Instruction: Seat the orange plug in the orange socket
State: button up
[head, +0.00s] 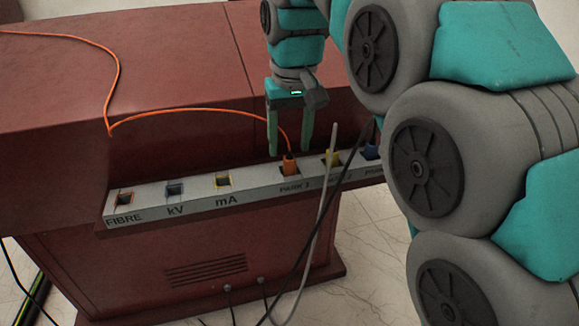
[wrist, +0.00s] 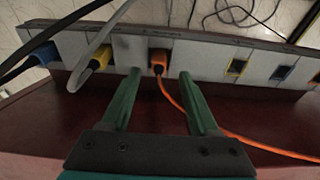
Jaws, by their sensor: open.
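An orange-rimmed socket (head: 124,200), marked FIBRE, is empty at the strip's left end. It shows at the right edge in the wrist view (wrist: 316,78). My gripper (head: 290,149) is open just above the orange plug. In the wrist view its fingers (wrist: 159,74) stand either side of the plug and cable, with gaps on both sides.
Empty blue-rimmed (head: 175,189) and yellow-rimmed (head: 222,181) sockets lie between FIBRE and PHASE 1. A yellow plug (head: 332,158) with a grey cable and a blue plug (head: 370,152) with a black cable sit to the right. The orange cable (head: 190,111) loops over the dark red cabinet (head: 160,80).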

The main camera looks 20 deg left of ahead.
aim_at(290, 158)
jog(key=shift+w+f, duration=0.2)
jog(key=shift+f, duration=1.3)
grip_shut()
